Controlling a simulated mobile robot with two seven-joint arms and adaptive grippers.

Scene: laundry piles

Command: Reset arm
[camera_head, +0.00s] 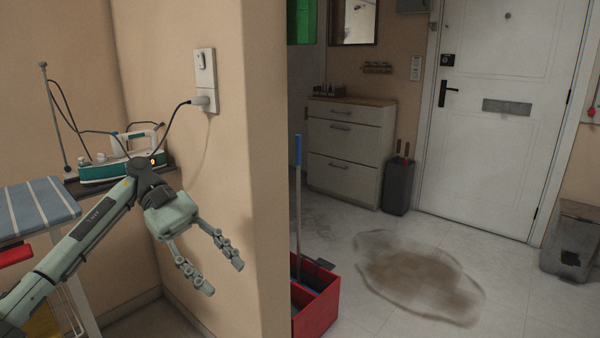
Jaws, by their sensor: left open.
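My left arm comes in from the lower left, and its gripper (224,278) hangs in the air in front of the beige wall corner. Its two fingers point down and to the right, spread apart with nothing between them. My right gripper is not in view.
A striped ironing board (38,207) stands at the left, with a white and teal iron (118,163) behind my arm. A cord runs to a wall socket (206,82). Right of the wall end are a red bin (318,308), a stained floor patch (418,275) and a drawer cabinet (346,152).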

